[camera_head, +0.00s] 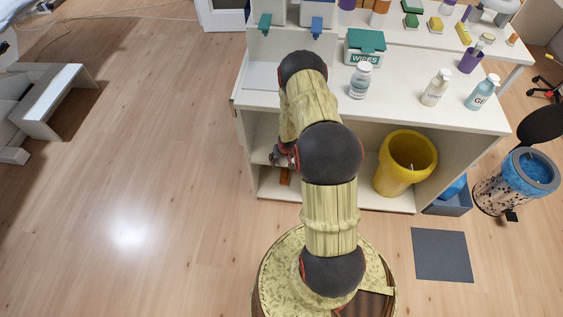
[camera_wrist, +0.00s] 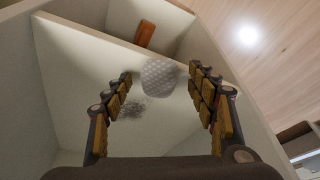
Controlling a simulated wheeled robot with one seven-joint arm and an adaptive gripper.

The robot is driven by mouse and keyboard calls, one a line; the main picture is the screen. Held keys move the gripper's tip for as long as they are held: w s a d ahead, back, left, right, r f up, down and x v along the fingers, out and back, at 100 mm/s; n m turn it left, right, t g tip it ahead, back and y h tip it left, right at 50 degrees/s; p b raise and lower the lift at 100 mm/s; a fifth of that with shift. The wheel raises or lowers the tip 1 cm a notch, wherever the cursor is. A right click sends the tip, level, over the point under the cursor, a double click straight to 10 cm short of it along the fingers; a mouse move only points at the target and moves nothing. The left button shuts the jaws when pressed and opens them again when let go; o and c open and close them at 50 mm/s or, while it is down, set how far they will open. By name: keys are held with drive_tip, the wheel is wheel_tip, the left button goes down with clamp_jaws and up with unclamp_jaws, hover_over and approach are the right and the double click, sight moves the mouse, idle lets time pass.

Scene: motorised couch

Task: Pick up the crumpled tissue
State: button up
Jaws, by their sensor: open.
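A pale grey, dimpled, rounded lump, which looks like the crumpled tissue (camera_wrist: 160,77), is in the wrist view at the upper middle. It lies in the gap between the fingertips of my gripper (camera_wrist: 161,84). The two segmented fingers are spread wide on either side of it. I cannot tell whether either finger touches it. In the head view my gripper (camera_head: 282,156) reaches into the open lower bay of the white cabinet (camera_head: 270,99). The tissue cannot be made out there.
An orange-brown block (camera_wrist: 145,34) lies beyond the tissue in the wrist view. Cabinet walls are close around my gripper. A yellow bin (camera_head: 400,170) stands to the right. A wipes box (camera_head: 364,47) and bottles (camera_head: 435,88) stand on top. The floor at left is clear.

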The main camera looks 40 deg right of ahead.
drive_tip(key=shift+c, duration=0.6)
drive_tip(key=c, duration=0.7)
drive_tip(key=shift+r, duration=0.1)
drive_tip(key=shift+c, duration=0.2)
